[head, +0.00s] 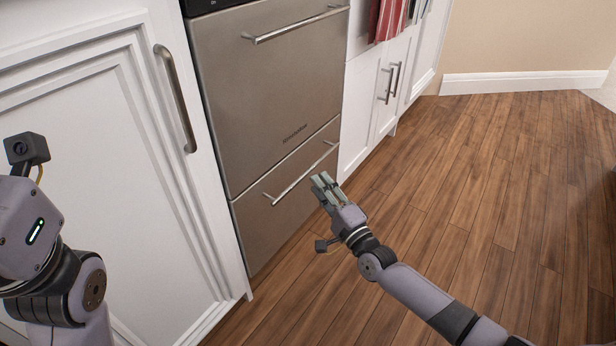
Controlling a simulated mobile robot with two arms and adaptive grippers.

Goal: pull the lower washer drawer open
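The stainless steel washer has a lower drawer (285,200) with a slim horizontal bar handle (290,182). The drawer front looks flush with the panel above it, so the drawer looks shut. My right gripper (321,180) is in front of the right part of this handle, its fingers pointing up and toward the drawer front. The fingers look close together, but I cannot tell whether they are open or shut, or whether they touch the bar. Of my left arm only the wrist shows at the left edge; its fingers are out of view.
The upper steel drawer (270,90) has its own bar handle (297,25). A white cabinet door (100,160) with a curved handle (176,100) stands on the left. More white cabinets (358,110) and a red striped towel (390,18) are beyond. The wooden floor (500,200) on the right is clear.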

